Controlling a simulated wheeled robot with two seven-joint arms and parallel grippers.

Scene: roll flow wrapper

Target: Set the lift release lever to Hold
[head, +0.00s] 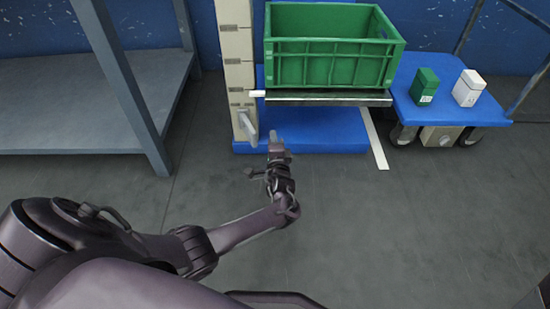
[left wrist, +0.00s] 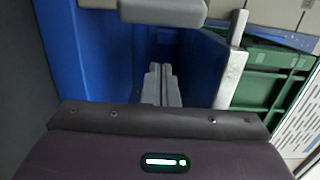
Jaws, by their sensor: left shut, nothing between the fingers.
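The lift release lever (head: 247,128) is a light grey handle low on the front of the beige lift column (head: 236,60). It hangs down and slightly to the right. My left gripper (head: 276,138) is just to the right of the lever, its fingers shut and empty, apart from it as far as I can tell. In the left wrist view, the shut fingers (left wrist: 160,83) point at the blue base. A grey bar (left wrist: 163,12) at the top edge there looks like the lever. The Hold marking cannot be read. My right gripper is out of view.
A green crate (head: 335,65) sits on the lift's metal platform (head: 325,98) above the blue base (head: 315,135). A blue cart (head: 440,113) with a green box (head: 424,86) and a white box (head: 468,88) stands at right. A grey shelf (head: 70,105) is at left. The floor in front is clear.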

